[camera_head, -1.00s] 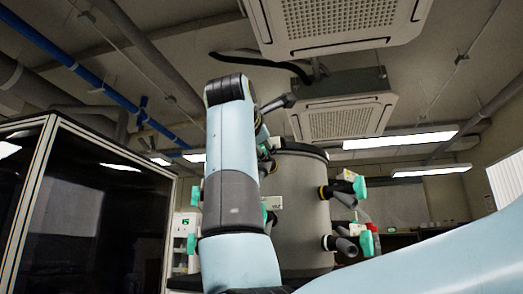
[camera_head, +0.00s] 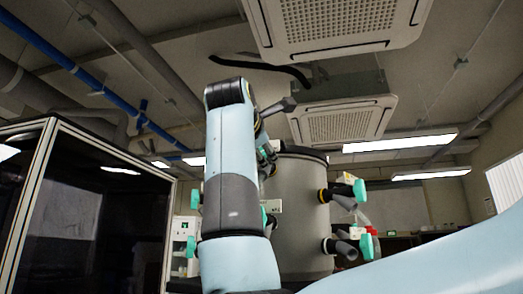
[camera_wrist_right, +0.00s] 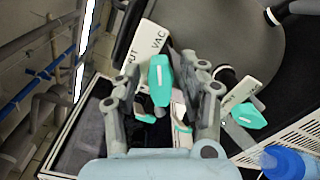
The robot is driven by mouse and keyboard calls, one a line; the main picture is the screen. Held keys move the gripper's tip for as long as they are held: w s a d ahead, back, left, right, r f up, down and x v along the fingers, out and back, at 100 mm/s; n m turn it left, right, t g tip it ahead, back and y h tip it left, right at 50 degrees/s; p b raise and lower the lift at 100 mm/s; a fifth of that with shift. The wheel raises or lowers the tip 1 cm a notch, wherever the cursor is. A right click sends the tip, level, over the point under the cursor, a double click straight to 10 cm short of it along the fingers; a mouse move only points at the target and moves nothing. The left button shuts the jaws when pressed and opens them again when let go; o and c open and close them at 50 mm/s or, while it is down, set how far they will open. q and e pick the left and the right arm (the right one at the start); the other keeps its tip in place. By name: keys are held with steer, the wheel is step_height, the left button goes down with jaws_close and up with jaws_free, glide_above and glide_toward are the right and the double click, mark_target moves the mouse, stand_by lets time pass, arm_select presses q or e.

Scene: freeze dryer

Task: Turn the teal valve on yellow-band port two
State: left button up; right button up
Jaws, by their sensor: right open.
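A grey drum (camera_head: 302,220) carries ports with teal valves. In the head view, a port with a yellow band (camera_head: 323,195) has a teal valve (camera_head: 360,190) at the upper right. Another teal valve (camera_head: 367,246) is below it. My right gripper (camera_head: 268,160) is at the drum's left side, partly hidden by my arm. In the right wrist view, my right gripper (camera_wrist_right: 162,90) is open, its fingers on either side of a teal valve handle (camera_wrist_right: 160,80). I cannot see contact or a band on that port. My left gripper is not in view.
A label reading VAC (camera_wrist_right: 145,50) is beside the handle in the wrist view. Another teal valve (camera_wrist_right: 249,115) and a blue object (camera_wrist_right: 285,162) are at right. A dark glass cabinet (camera_head: 90,215) fills the left of the head view.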

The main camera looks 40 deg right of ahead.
step_height(320, 180, up, 10)
stand_by(0.4)
